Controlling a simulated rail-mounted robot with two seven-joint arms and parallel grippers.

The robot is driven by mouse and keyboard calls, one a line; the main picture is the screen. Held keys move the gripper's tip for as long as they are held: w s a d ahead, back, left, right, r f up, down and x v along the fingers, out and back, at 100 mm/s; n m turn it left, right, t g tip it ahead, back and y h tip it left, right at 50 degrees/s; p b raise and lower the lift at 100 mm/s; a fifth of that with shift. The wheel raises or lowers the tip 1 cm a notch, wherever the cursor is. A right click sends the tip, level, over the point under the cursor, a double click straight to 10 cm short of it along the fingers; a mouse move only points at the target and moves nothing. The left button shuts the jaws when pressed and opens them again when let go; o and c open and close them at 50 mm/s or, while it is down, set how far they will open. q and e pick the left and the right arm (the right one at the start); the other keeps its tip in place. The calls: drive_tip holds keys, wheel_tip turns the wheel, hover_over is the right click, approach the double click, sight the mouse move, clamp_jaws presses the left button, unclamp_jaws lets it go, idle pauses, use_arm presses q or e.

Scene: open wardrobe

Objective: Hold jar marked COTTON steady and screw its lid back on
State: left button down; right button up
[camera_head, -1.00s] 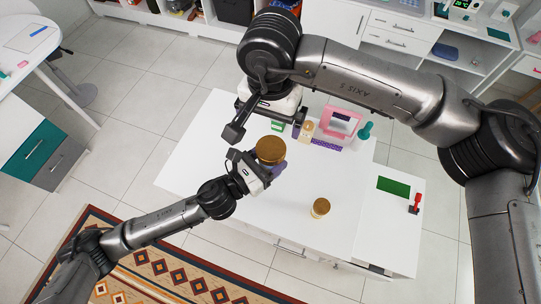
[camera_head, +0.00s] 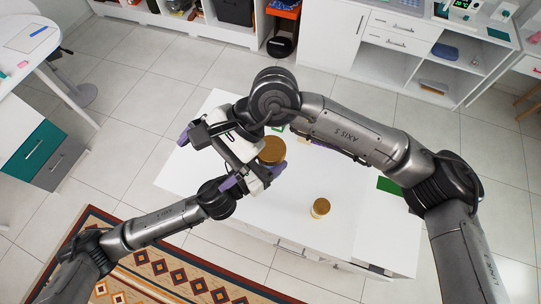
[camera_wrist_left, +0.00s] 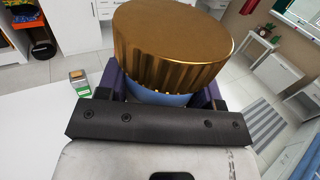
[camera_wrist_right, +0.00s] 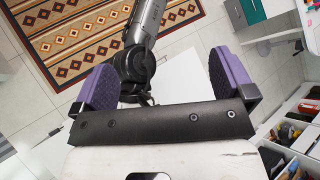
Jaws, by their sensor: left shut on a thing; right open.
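A jar with a wide ribbed gold lid (camera_head: 271,150) stands at the left part of the white table. Its bluish body (camera_wrist_left: 165,98) shows under the lid in the left wrist view. No lettering is readable, and I cannot tell whether the lid is screwed down. My left gripper (camera_head: 268,172) is shut on the jar body below the lid, with purple fingers on both sides. My right gripper (camera_head: 208,160) is open and empty, to the left of the jar. Its purple fingers stand wide apart in the right wrist view (camera_wrist_right: 165,75).
A smaller gold-lidded jar (camera_head: 320,208) stands on the white table (camera_head: 280,205) to the right. A green pad (camera_head: 391,186) lies on the right section, partly behind my right arm. A small green-and-white box (camera_wrist_left: 79,82) stands near the held jar.

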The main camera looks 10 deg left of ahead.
wheel_tip(320, 180, up, 8)
drive_tip(key=m+y, duration=1.2)
drive_tip(key=y, duration=0.2)
drive_tip(key=w+d+f+m+t+h, duration=0.15)
drive_tip(key=w+d+m+t, duration=0.3)
drive_tip(key=m+t, duration=0.75)
drive_tip(key=w+d+f+m+t+h, duration=0.1)
drive_tip(key=w+d+m+t+h, duration=0.15)
drive_tip(key=d+m+t, duration=0.65)
drive_tip(key=w+d+f+m+t+h, duration=0.1)
drive_tip(key=d+f+m+t+h, duration=0.1)
drive_tip(key=d+f+m+h, duration=0.65)
drive_tip(key=w+d+f+m+t+h, duration=0.1)
drive_tip(key=f+m+h, duration=0.5)
drive_tip(key=m, duration=0.7)
drive_tip(key=s+d+f+m+g+h, duration=0.2)
drive_tip(key=s+d+f+m+g, duration=0.25)
drive_tip(key=s+f, duration=0.35)
drive_tip(key=s+d+f+m+g+h, duration=0.2)
drive_tip(key=s+d+f+m+g, duration=0.3)
drive_tip(key=f, duration=0.5)
drive_tip(key=s+d+f+g, duration=0.2)
drive_tip(key=s, duration=0.4)
drive_tip(key=s+d+f+m+g, duration=0.1)
drive_tip(key=s+g, duration=0.2)
drive_tip(key=s, duration=0.3)
drive_tip(key=shift+d+f, duration=0.35)
drive_tip(key=shift+f, duration=0.05)
drive_tip(key=shift+f, duration=0.1)
